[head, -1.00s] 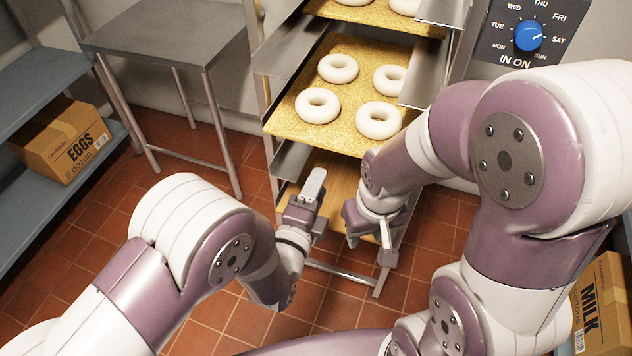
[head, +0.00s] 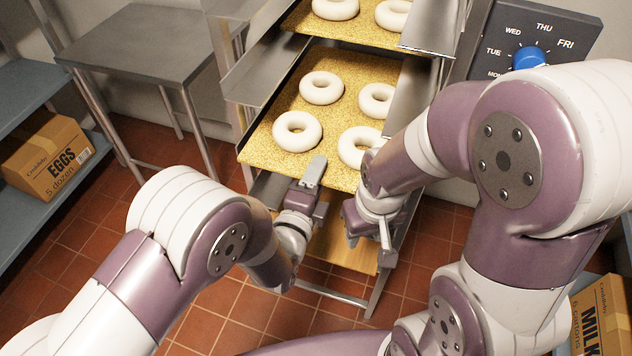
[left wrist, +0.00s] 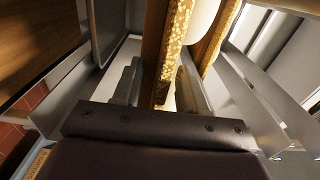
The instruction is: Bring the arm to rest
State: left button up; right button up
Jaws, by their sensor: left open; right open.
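My left gripper (head: 314,178) is open at the front edge of the middle bagel board (head: 268,152), which is yellow and grainy. In the left wrist view, the edge of a grainy board (left wrist: 172,60) shows between the two fingers of this gripper (left wrist: 157,88). I cannot tell whether either finger touches it. My right gripper (head: 368,228) is open and empty, in front of the rack and just right of the left one. Its arm hides part of the board's right side.
Several pale bagels (head: 297,131) lie on the middle board. A metal rack (head: 262,75) holds it, with another bagel board above and a wooden board (head: 340,247) below. A steel table (head: 140,45) stands at left, and an egg box (head: 48,158) sits on a shelf. A milk box is at right.

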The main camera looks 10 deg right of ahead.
pick_arm(q)
jog(key=shift+s+a+r, duration=0.1)
jog(key=shift+s+r, duration=0.05)
grip_shut()
